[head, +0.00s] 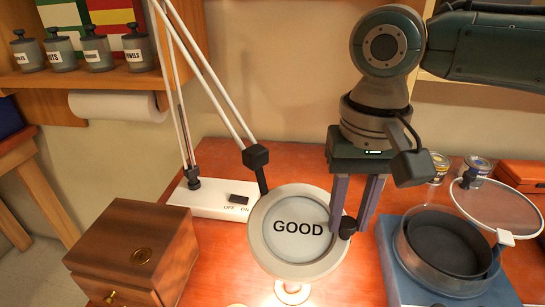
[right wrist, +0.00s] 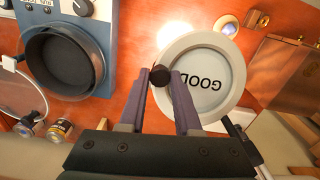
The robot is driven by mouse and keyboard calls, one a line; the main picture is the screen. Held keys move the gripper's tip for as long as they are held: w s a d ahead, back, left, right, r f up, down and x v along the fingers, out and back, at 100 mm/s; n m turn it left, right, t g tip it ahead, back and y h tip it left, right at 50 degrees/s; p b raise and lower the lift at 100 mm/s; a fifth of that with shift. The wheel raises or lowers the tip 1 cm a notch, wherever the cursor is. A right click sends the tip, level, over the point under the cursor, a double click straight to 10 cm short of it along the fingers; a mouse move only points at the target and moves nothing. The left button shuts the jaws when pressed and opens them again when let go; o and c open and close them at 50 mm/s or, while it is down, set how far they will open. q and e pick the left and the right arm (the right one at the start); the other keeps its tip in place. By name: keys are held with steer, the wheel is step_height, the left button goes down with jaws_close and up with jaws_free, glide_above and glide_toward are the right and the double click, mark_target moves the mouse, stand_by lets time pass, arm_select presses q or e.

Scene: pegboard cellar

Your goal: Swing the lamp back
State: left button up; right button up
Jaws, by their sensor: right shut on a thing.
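The lamp has a white jointed arm (head: 208,65) rising from a white base (head: 215,207) with an OFF/ON switch. Its round, pale-rimmed head (head: 290,245) hangs over the red-brown bench, and its disc reads GOOD. The head also shows in the right wrist view (right wrist: 205,95). A dark knob (head: 348,228) sticks out from the right side of the rim. My right gripper (head: 347,231) points down with its two fingers closed around this knob, which shows between the fingertips in the right wrist view (right wrist: 160,76). My left gripper is not in view.
A wooden box (head: 135,255) with a drawer stands left of the lamp head. A blue device (head: 400,285) with a dark round pan stands close on the right, a clear round lid (head: 500,208) raised beside it. A bright, partly hidden object (head: 292,292) lies below the head.

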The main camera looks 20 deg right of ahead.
jaws_close()
stand_by(0.4)
steer(key=shift+d, duration=0.1)
stand_by(0.3)
